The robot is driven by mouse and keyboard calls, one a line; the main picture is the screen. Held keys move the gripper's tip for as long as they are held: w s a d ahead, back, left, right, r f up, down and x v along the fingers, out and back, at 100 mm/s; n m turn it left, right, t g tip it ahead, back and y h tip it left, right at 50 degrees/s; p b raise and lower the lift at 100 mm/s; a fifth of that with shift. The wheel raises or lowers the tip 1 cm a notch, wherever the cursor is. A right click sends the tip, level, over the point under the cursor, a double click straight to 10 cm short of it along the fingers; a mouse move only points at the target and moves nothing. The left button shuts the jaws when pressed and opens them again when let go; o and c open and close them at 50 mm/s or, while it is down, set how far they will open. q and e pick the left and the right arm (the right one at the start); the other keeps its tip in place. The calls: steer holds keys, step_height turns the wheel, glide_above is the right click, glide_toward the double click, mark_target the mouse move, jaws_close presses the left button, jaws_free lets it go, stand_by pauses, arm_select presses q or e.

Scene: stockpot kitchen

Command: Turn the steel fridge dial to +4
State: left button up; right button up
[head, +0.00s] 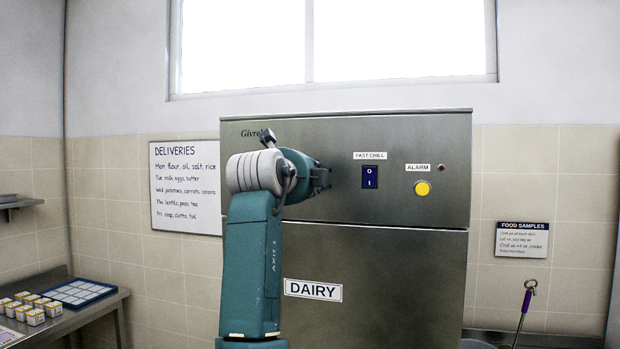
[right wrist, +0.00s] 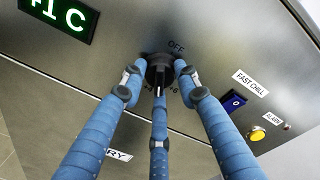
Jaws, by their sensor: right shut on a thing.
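The dark round dial (right wrist: 158,62) is on the steel fridge front (head: 410,250), in the upper middle of the right wrist view. My right gripper (right wrist: 160,80) has its three blue fingers closed around the dial's rim. OFF is printed above the dial. Small plus-number marks sit below it, partly hidden by the fingers; the right one looks like +6. A pale pointer line shows at the dial's lower edge, pointing down between these marks. In the head view my arm hides the dial. My left gripper is in neither view.
A green display (right wrist: 60,14), partly cut off, seems to read 1 C. The blue fast chill switch (head: 370,177) and yellow alarm button (head: 422,188) are right of my gripper. A counter with small boxes (head: 35,317) and a blue-edged tray (head: 108,288) stands left.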

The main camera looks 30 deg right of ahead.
steer(key=m, duration=0.4)
steer(key=shift+r+t+p, duration=0.25)
steer(key=shift+t+p, duration=0.05)
steer(key=shift+p, duration=0.05)
steer(key=shift+r+m, duration=0.1)
steer(key=shift+m, duration=0.3)
steer(key=o, duration=1.1)
steer(key=shift+o, duration=0.3)
steer(key=shift+a, duration=0.1)
